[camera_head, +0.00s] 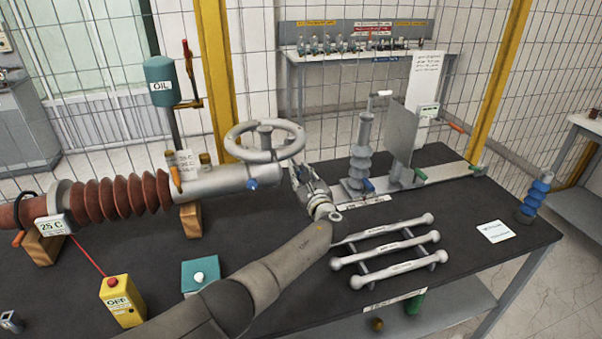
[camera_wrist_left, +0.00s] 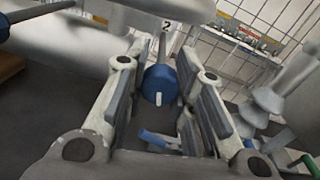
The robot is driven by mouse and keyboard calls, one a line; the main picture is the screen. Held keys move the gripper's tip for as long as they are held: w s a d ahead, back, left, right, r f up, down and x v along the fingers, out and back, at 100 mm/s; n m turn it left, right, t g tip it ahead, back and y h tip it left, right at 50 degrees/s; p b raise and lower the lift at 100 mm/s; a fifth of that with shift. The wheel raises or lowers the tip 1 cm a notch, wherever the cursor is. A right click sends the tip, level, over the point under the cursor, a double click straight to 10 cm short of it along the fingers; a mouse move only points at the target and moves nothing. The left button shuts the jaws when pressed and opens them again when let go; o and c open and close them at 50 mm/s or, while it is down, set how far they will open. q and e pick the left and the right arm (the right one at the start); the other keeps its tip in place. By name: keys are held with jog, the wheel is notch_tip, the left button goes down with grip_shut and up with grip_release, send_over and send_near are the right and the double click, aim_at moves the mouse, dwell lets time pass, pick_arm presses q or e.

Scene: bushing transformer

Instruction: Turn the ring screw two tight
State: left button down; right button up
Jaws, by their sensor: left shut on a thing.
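Ring screw two (camera_wrist_left: 160,84) is a round blue knob with a small white mark, near the "2" label in the left wrist view. It sits between the fingers of my left gripper (camera_wrist_left: 168,78), which is shut on it. In the head view my left gripper (camera_head: 301,172) is at the right end of the grey horizontal cylinder (camera_head: 222,180), below the grey ring (camera_head: 265,140). There the gripper hides screw two. Another blue knob (camera_head: 252,184) shows on the cylinder's front, left of the gripper. My right gripper is not in view.
A grey insulator stand (camera_head: 361,160) with a blue handle (camera_head: 367,184) is close to the right of the gripper. A rack of grey rods (camera_head: 385,250) lies in front. A yellow switch box (camera_head: 121,301) and teal button box (camera_head: 201,276) stand at front left.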

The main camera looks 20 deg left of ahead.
pick_arm(q)
jog(key=shift+f+m, duration=0.15)
jog(key=shift+m, duration=0.25)
jog(key=c, duration=1.2)
grip_release()
jog(key=shift+o, duration=0.2)
jog(key=v, duration=1.2)
